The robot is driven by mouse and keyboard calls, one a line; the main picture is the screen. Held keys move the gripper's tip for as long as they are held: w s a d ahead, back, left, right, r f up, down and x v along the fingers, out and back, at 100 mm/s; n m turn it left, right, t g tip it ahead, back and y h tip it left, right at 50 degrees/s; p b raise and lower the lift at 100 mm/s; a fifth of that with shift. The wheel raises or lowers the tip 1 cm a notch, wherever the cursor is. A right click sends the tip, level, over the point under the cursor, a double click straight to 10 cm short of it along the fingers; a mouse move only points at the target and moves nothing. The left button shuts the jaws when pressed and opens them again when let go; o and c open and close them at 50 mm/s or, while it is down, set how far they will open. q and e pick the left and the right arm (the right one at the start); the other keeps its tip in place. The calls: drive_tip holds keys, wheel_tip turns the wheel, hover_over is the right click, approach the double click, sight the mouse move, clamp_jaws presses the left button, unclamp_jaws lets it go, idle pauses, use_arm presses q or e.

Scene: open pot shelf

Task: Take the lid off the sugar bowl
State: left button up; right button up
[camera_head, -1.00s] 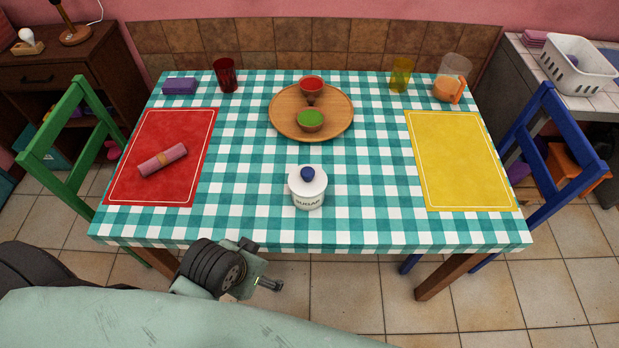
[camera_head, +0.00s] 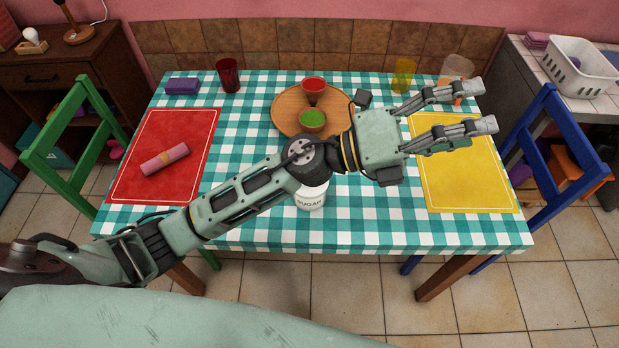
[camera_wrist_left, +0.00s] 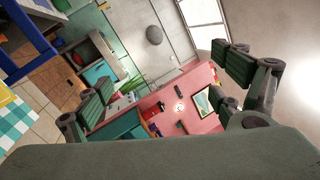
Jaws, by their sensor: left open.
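The white sugar bowl (camera_head: 311,201) stands on the checked table near its front edge, in the head view. My left arm passes in front of it, so only its lower part with the label shows. Its lid and blue knob are hidden behind the arm. My left gripper (camera_head: 463,109) is open and empty, up and to the right of the bowl, in front of the yellow mat in the picture. In the left wrist view the two fingers (camera_wrist_left: 170,105) are spread apart with nothing between them, and the bowl is not seen. My right gripper is not in view.
A round wooden tray (camera_head: 283,122) with a red bowl (camera_head: 314,86) and a green bowl (camera_head: 312,121) stands behind the arm. A red mat (camera_head: 133,181) with a rolled napkin (camera_head: 165,159) lies left. A yellow mat (camera_head: 470,193) lies right. Glasses stand along the back.

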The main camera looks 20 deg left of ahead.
use_arm(q)
drive_tip(key=s+f+m+g+y, duration=0.4)
drive_tip(key=f+m+g+y, duration=0.6)
drive_tip(key=f, duration=0.5)
drive_tip(key=w+a+f+m+t+y, duration=0.1)
drive_tip(key=w+a+f+y, duration=0.1)
drive_tip(key=a, duration=0.6)
drive_tip(key=w+a+f+m+t+y, duration=0.1)
drive_tip(key=w+a+y, duration=0.3)
drive_tip(key=a, duration=0.4)
drive_tip(key=w+a+f+t+y, duration=0.1)
drive_tip(key=w+a+f+y, duration=0.2)
drive_tip(key=a, duration=0.6)
drive_tip(key=shift+f+m+y, duration=0.25)
drive_tip(key=shift+m+y, duration=0.15)
drive_tip(key=shift+y, duration=0.4)
drive_tip(key=f+p, duration=0.1)
drive_tip(key=f, duration=0.1)
drive_tip(key=f+p, duration=0.1)
drive_tip(key=f, duration=0.1)
drive_tip(key=f+p, duration=0.1)
drive_tip(key=f, duration=0.2)
drive_tip(key=shift+s+a, duration=0.1)
drive_tip(key=shift+s, duration=0.25)
drive_tip(key=shift+f, duration=0.25)
drive_tip(key=shift+c, duration=0.5)
drive_tip(key=c, duration=1)
